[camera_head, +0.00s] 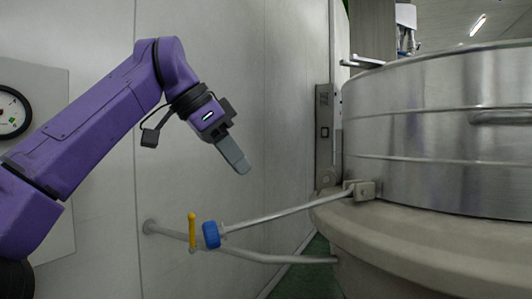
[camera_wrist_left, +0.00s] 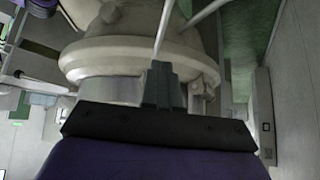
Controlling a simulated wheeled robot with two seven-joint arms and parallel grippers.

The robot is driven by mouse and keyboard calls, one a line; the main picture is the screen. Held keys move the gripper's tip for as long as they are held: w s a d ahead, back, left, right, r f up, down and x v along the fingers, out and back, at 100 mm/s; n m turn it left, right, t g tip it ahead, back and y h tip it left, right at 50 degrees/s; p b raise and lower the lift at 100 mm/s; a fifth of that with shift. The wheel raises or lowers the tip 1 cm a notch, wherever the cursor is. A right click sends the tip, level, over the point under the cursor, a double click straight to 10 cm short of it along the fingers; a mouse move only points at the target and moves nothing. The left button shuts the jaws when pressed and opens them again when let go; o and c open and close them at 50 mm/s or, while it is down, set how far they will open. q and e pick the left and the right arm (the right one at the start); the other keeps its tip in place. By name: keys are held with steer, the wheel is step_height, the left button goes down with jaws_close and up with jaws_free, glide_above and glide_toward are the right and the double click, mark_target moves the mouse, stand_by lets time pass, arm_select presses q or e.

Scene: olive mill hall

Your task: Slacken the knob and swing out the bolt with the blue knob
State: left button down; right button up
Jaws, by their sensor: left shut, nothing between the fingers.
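The blue knob (camera_head: 211,234) sits on the free end of the bolt, a thin metal rod (camera_head: 275,216). The bolt slopes down to the left from a bracket (camera_head: 363,190) on the rim of the steel vessel and stands out away from the vessel wall. My left gripper (camera_head: 240,166) is shut and empty, above the knob and bolt and apart from them. In the left wrist view its closed fingers (camera_wrist_left: 160,72) point toward the vessel, and a thin rod (camera_wrist_left: 163,30) shows beyond them. My right gripper is not in view.
The round steel vessel (camera_head: 430,125) on a beige base (camera_head: 400,245) fills the right. A pipe with a yellow lever (camera_head: 192,231) runs close beside the knob. A dial gauge (camera_head: 12,112) is on the pale wall at left. Space around my left gripper is clear.

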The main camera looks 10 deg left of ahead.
arm_select(q)
steer(key=s+d+f+m+t+y+b, duration=0.1)
steer(key=s+d+f+m+t+y, duration=0.1)
steer(key=d+f+m+t+y, duration=0.4)
steer(key=s+d+f+m+t+y+b, duration=0.1)
steer(key=d+f+m+t+y, duration=0.2)
steer(key=f+y, duration=0.6)
steer(key=s+d+f+m+t+y+b, duration=0.1)
steer(key=s+d+f+m+t+y, duration=0.1)
steer(key=f+m+t+y, duration=0.6)
steer(key=w+a+r+n+g+h+p, duration=0.1)
steer(key=w+a+r+n+g+p, duration=0.1)
steer(key=w+a+r, duration=0.4)
steer(key=shift+w+r+g+p, duration=0.2)
steer(key=shift+r+g+p, duration=0.4)
steer(key=shift+r+p, duration=0.3)
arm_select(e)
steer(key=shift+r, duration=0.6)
